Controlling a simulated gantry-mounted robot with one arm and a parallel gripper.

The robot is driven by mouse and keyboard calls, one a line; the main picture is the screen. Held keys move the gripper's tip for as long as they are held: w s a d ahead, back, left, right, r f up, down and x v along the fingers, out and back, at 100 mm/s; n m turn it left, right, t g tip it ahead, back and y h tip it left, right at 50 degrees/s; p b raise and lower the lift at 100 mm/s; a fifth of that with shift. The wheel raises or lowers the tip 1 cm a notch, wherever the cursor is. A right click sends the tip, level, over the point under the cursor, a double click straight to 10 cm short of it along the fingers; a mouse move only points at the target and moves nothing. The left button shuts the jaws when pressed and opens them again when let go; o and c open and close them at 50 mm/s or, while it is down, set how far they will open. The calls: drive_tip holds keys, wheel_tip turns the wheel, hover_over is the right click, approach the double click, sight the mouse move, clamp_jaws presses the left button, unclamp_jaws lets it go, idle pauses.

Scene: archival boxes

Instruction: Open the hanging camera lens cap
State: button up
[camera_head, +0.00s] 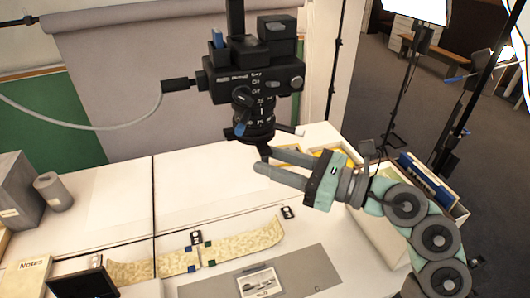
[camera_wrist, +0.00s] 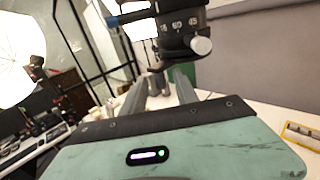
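A black camera (camera_head: 252,75) hangs lens-down from a post above the table. Its lens barrel (camera_head: 254,122) has a lever on its right side, and the barrel also shows at the top of the wrist view (camera_wrist: 180,25). A small dark piece (camera_wrist: 157,80) hangs below the lens and may be the lens cap; its exact shape is unclear. My gripper (camera_head: 264,159) is just under the lens, its two grey fingers apart. In the wrist view my gripper (camera_wrist: 162,85) has the dark piece around its fingertips; I cannot tell whether they touch it.
A white cable (camera_head: 80,124) runs left from the camera. Below, the white table holds a patterned curved strip (camera_head: 240,243), a grey mat with a picture card (camera_head: 259,282), a notebook (camera_head: 25,278) and a grey cylinder (camera_head: 53,191). Boxes (camera_head: 430,180) stand at the right.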

drive_tip(key=shift+x, duration=1.05)
drive_tip(key=shift+c, duration=0.2)
clamp_jaws()
idle(0.5)
